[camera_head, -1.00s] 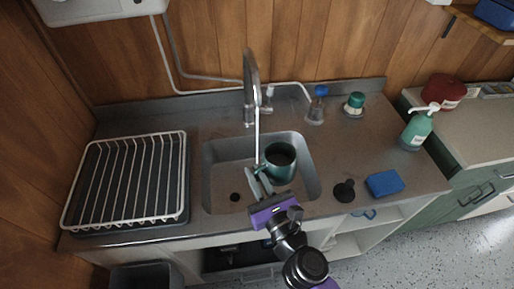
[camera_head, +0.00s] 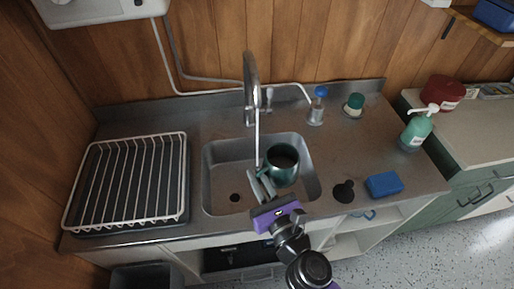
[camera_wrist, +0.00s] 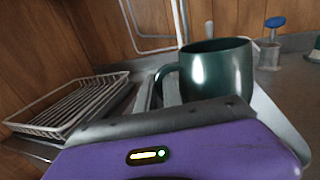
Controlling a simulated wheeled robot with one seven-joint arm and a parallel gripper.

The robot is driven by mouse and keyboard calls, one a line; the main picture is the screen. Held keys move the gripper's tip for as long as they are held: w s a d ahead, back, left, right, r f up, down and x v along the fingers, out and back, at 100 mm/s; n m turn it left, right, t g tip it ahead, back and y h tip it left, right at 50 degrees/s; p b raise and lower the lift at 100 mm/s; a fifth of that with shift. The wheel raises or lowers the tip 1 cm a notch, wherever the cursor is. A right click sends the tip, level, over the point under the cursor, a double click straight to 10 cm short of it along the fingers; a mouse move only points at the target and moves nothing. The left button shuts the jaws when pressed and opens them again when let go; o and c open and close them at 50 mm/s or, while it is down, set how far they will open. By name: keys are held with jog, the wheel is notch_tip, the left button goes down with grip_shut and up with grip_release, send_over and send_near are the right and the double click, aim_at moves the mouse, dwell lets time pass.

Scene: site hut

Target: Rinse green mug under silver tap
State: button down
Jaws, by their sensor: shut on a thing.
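The green mug (camera_head: 283,169) is upright over the sink basin (camera_head: 222,180), with its open top showing. My gripper (camera_head: 262,186) is shut on the mug's handle, on the mug's left side. In the wrist view the mug (camera_wrist: 217,72) stands just beyond my gripper (camera_wrist: 165,95), its handle (camera_wrist: 165,75) between the fingers. The silver tap (camera_head: 251,85) arches over the sink from the back. A thin stream (camera_head: 257,140) comes down from its spout and ends near the mug's left edge. I cannot tell whether it enters the mug.
A white dish rack (camera_head: 125,180) stands left of the sink. A blue sponge (camera_head: 384,185) and a black plug (camera_head: 344,191) lie to the right. A blue-topped bottle (camera_head: 317,105), a green-capped jar (camera_head: 354,105) and a green soap pump bottle (camera_head: 417,130) stand behind and right.

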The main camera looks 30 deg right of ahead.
jog(key=s+r, duration=0.1)
jog(key=s+r+p, duration=0.1)
jog(key=s+r, duration=0.1)
jog(key=s, duration=0.1)
jog(key=shift+d+r+p, duration=0.25)
jog(key=shift+p, duration=0.1)
dwell(0.8)
